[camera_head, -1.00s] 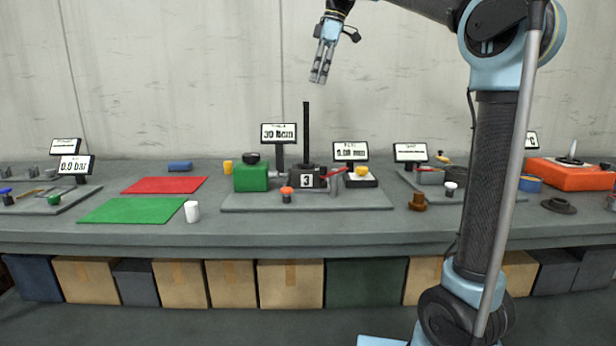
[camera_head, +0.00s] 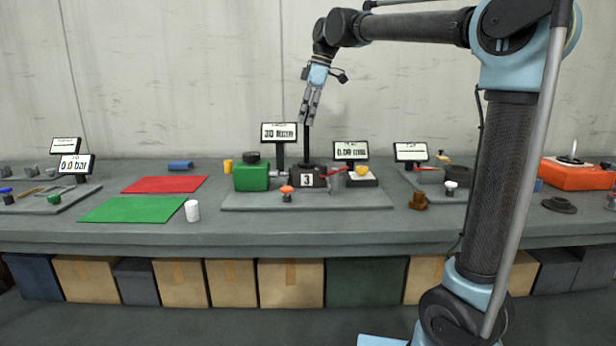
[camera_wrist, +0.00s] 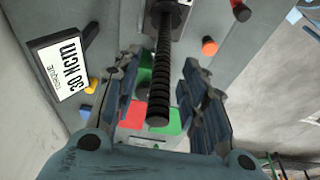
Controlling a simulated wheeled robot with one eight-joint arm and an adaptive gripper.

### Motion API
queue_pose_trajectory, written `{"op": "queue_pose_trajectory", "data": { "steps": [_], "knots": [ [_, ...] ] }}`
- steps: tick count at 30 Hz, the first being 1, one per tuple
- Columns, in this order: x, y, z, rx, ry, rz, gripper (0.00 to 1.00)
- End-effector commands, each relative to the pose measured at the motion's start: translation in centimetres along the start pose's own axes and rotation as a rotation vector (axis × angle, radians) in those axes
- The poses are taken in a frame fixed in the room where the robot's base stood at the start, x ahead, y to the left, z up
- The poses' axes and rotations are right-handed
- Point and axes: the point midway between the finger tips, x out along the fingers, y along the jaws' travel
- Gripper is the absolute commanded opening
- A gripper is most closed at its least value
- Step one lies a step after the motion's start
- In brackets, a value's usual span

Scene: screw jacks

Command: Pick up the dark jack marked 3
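The dark jack marked 3 (camera_head: 322,181) stands on a grey plate in the middle of the bench. Its white "3" label faces the head camera, and its tall dark screw rises straight up. My gripper (camera_head: 307,119) points down at the top of this screw and hides its upper end in the head view. In the wrist view the ribbed black screw (camera_wrist: 160,95) stands between the two spread fingers of my gripper (camera_wrist: 160,66). A gap shows on both sides of the screw, so the fingers are open.
A green block (camera_head: 250,178) is close on the jack's left. A red lever (camera_head: 336,170) and a yellow-topped part (camera_head: 361,171) are on its right. Display signs (camera_head: 279,132) and (camera_head: 351,150) rise behind it. Red (camera_head: 165,184) and green (camera_head: 133,209) mats lie left.

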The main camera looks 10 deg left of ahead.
Motion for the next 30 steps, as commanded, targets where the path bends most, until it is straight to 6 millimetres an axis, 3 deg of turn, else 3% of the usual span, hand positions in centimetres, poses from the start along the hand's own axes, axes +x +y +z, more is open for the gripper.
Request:
{"op": "queue_pose_trajectory", "data": {
  "steps": [7, 16, 17, 22, 30],
  "knots": [
    [3.1, 0.1, -0.2, 0.000, 0.000, 0.000, 0.39],
    [3.6, 0.1, -0.2, 0.001, 0.000, 0.000, 0.39],
    [3.6, 0.1, -0.2, 0.001, 0.000, 0.000, 0.37],
    [3.5, 0.1, 0.0, 0.002, 0.000, 0.001, 0.00],
    [3.4, 0.0, -0.1, 0.002, 0.001, 0.001, 0.00]
  ]
}}
